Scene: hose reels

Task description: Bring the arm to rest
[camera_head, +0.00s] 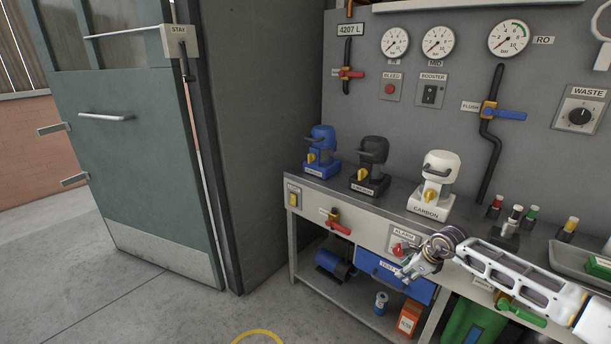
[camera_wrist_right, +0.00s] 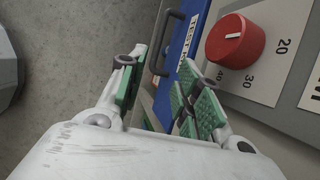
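My right arm comes in from the right in the head view. My right gripper (camera_head: 408,271) is in front of the workbench, beside the red alarm dial (camera_head: 398,249). In the right wrist view the right gripper (camera_wrist_right: 160,92) has its green-padded fingers apart with nothing between them. The red dial (camera_wrist_right: 235,40) shows there above the right finger, apart from it. The blue test drawer (camera_wrist_right: 188,42) with its dark handle lies beyond the fingers. My left gripper is in neither view.
The workbench (camera_head: 376,204) carries blue (camera_head: 322,150), black (camera_head: 371,165) and white (camera_head: 435,180) housings. Several small bottles stand at its right. Gauges and valves line the wall panel (camera_head: 395,100). A grey-green door (camera_head: 130,150) stands at left. The floor (camera_head: 130,295) in front is clear.

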